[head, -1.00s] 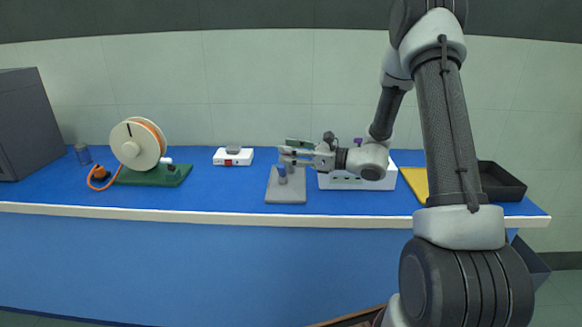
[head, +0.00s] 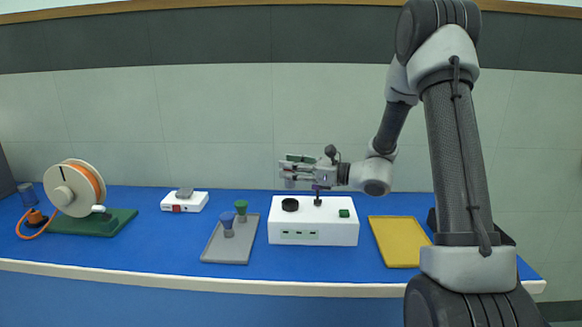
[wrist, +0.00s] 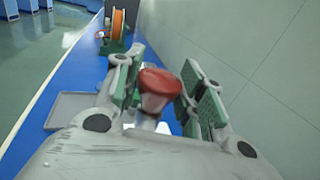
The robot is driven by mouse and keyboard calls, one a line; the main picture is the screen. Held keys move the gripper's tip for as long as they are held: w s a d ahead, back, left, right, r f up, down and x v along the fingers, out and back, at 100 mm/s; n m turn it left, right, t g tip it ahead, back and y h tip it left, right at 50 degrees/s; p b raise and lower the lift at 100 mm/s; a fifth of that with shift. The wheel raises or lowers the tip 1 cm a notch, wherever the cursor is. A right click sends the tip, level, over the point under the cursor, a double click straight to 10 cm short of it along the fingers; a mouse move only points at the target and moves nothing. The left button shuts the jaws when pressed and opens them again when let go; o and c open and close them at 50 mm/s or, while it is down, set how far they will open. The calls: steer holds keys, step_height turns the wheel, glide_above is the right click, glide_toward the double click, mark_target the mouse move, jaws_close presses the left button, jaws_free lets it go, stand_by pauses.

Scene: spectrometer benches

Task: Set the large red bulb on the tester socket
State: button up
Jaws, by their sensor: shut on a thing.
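My gripper (head: 290,171) points left above the white tester box (head: 285,238). In the wrist view a red bulb (wrist: 156,84) with a paler lower part stands upright between the green finger pads, and the jaws are shut on it. I cannot tell whether the gripper touches that piece.
A grey tray (head: 222,250) left of the box holds a blue bulb (head: 227,218) and a green bulb (head: 241,206). A yellow tray (head: 402,262) lies right. A cable reel (head: 76,187) stands far left.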

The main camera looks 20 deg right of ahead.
mark_target(292, 187)
steer(key=shift+f, duration=2.6)
steer(key=shift+f, duration=0.65)
steer(key=o, duration=0.7)
steer(key=shift+o, duration=0.2)
steer(key=shift+v, duration=5.5)
